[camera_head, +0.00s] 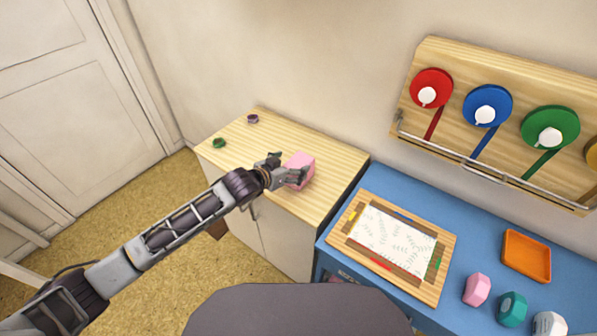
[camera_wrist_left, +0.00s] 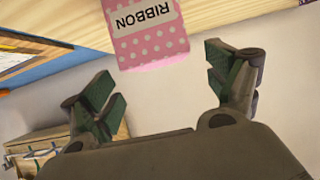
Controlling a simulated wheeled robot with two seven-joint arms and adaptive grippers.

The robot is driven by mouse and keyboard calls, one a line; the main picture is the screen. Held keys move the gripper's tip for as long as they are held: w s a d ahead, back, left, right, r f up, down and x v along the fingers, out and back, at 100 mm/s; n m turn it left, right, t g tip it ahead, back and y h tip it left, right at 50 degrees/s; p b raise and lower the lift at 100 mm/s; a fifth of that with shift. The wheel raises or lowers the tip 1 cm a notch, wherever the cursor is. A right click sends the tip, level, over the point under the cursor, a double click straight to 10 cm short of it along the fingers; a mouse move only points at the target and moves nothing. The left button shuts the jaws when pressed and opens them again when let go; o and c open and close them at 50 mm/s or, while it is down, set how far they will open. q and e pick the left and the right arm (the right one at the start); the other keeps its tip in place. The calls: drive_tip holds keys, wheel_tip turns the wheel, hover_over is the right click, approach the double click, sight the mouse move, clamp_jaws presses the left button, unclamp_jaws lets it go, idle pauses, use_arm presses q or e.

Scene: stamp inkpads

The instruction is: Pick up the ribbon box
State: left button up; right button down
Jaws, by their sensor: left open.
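The ribbon box (camera_head: 300,168) is pink and stands on the light wooden cabinet top (camera_head: 318,202). In the left wrist view the ribbon box (camera_wrist_left: 145,38) shows white dots and a label reading RIBBON, upside down. My left gripper (camera_head: 297,175) is at the box's near side in the head view, partly covering it. In the left wrist view my left gripper (camera_wrist_left: 168,88) is open, with its fingers apart and the box ahead of them, between their lines. Nothing is held in it. My right gripper is out of view.
A green inkpad (camera_head: 219,143) and a dark purple one (camera_head: 252,119) lie on the cabinet top. To the right, a blue table (camera_head: 345,263) bears a framed board (camera_head: 395,242), an orange tray (camera_head: 526,256) and several faceted pieces. A wooden panel with coloured discs (camera_head: 488,105) is on the wall.

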sight(297, 163)
use_arm(q)
drive_tip(key=shift+w+d+f, duration=0.2)
drive_tip(key=shift+w, duration=0.15)
drive_tip(key=shift+w+d+f, duration=0.35)
drive_tip(key=shift+w, duration=0.1)
drive_tip(key=shift+x, duration=1.05)
drive_tip(key=shift+w+d+f, duration=0.2)
drive_tip(key=shift+w+f, duration=0.05)
drive_tip(key=shift+w, duration=0.1)
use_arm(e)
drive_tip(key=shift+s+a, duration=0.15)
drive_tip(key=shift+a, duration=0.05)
